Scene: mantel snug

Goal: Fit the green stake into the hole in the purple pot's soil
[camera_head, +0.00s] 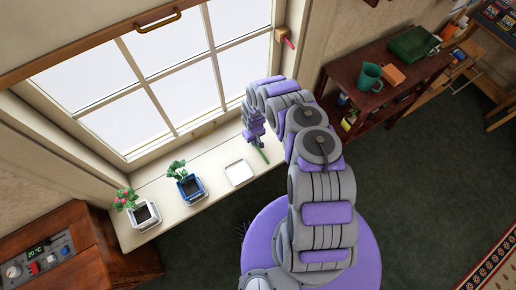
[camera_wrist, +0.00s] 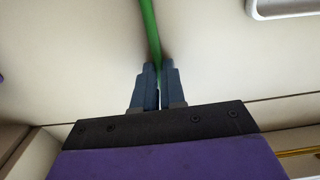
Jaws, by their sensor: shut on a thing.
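My gripper (camera_head: 258,144) is shut on the green stake (camera_head: 263,155), above the right part of the white window sill. The stake also shows in the wrist view (camera_wrist: 150,28), running up and away from between the fingertips (camera_wrist: 159,70). Its far end is out of that view. I see no pot that is clearly purple. A blue pot (camera_head: 192,194) with dark soil and a leafy plant stands on the sill, left of my gripper. A white pot (camera_head: 145,224) with soil and a red-flowered plant stands farther left. Any hole in their soil is too small to tell.
An empty white square tray (camera_head: 239,172) lies on the sill between the blue pot and my gripper. The window (camera_head: 160,85) rises behind the sill. A wooden cabinet (camera_head: 75,250) stands at left. A shelf (camera_head: 385,97) with a green mug (camera_head: 370,77) stands at right.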

